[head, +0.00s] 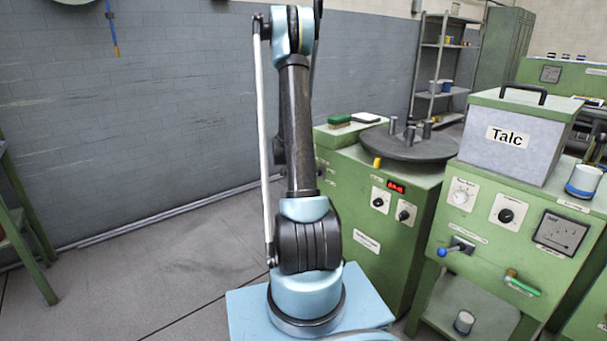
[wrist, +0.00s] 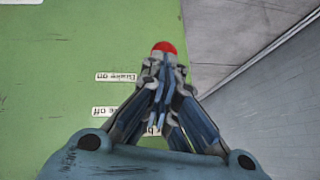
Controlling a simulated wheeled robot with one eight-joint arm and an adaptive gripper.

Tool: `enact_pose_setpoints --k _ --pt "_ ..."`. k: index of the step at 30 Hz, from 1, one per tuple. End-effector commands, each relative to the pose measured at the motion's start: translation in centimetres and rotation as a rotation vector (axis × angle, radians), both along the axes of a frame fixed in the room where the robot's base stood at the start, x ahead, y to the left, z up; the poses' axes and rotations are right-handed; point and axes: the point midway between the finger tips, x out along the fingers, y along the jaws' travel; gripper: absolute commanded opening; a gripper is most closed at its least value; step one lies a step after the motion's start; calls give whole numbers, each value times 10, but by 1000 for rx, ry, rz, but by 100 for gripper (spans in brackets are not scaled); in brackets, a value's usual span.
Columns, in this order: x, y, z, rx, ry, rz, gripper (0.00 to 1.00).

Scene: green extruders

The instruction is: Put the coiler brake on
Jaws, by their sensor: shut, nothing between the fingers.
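In the wrist view, my gripper (wrist: 162,68) is shut with nothing between its fingers, over a green machine panel (wrist: 60,75). A round red knob (wrist: 164,47) shows just past the fingertips, its lower part hidden by them; I cannot tell whether they touch. An upside-down "Brake on" label (wrist: 116,77) lies left of the fingers, nearer the knob than the "Brake off" label (wrist: 118,112). The brake lever's shaft is not visible. In the head view, my gripper is out of frame; the green machine with a round turntable (head: 415,147) stands right of my arm.
A grey wall (wrist: 285,85) and floor lie right of the panel in the wrist view. In the head view, a green machine with a "Talc" box (head: 508,137) stands at right. A green frame (head: 30,215) is at the left edge. Floor at left is clear.

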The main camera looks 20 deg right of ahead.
Motion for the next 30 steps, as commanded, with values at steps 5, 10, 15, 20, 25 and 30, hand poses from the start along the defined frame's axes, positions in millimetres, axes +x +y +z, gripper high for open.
enact_pose_setpoints --k 5,10,15,20,25,30 --pt "-1 -2 -8 0 1 -4 0" --pt "-1 -3 -12 0 0 -6 0" --pt "-2 -3 -13 0 0 -7 0" --pt "-2 -3 -13 0 0 -7 0" --pt "-2 -3 -13 0 0 -7 0" --pt "-2 -3 -11 0 0 -7 0"
